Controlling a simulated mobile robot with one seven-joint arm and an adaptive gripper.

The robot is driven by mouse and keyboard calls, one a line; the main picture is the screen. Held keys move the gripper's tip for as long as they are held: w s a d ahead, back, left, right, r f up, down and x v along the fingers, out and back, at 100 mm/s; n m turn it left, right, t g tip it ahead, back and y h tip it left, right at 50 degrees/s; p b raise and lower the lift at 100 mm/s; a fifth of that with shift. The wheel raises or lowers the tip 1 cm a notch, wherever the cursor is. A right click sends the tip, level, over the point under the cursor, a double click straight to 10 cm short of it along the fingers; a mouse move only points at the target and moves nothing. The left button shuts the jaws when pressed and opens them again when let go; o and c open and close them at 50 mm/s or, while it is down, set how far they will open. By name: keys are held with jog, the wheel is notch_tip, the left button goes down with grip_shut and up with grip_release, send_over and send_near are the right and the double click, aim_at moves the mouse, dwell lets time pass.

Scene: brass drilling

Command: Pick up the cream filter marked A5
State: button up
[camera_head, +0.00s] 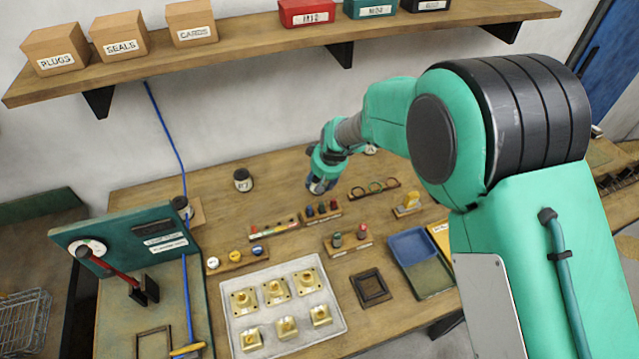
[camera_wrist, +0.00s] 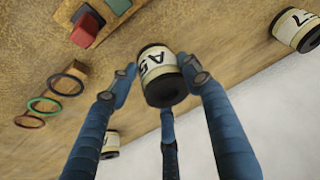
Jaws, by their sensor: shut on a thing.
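The cream filter marked A5 (camera_wrist: 157,72) has black ends and sits between my fingers in the wrist view. My gripper (camera_wrist: 160,78) is shut on it, with a blue finger on either side and a third finger below in the picture. In the head view my gripper (camera_head: 321,184) is over the back of the wooden bench, and the filter is mostly hidden there. I cannot tell whether it touches the bench.
Another cream filter (camera_wrist: 298,30), its mark ending in 7, stands apart; it also shows in the head view (camera_head: 243,180). A further cream filter (camera_wrist: 110,143) is partly hidden behind a finger. A rack of rings (camera_head: 375,188) and a block rack (camera_head: 321,212) are close by.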

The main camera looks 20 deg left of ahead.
notch_tip(320, 180, up, 8)
jog(key=shift+f+p, duration=0.1)
jog(key=shift+p, duration=0.45)
dwell(0.4)
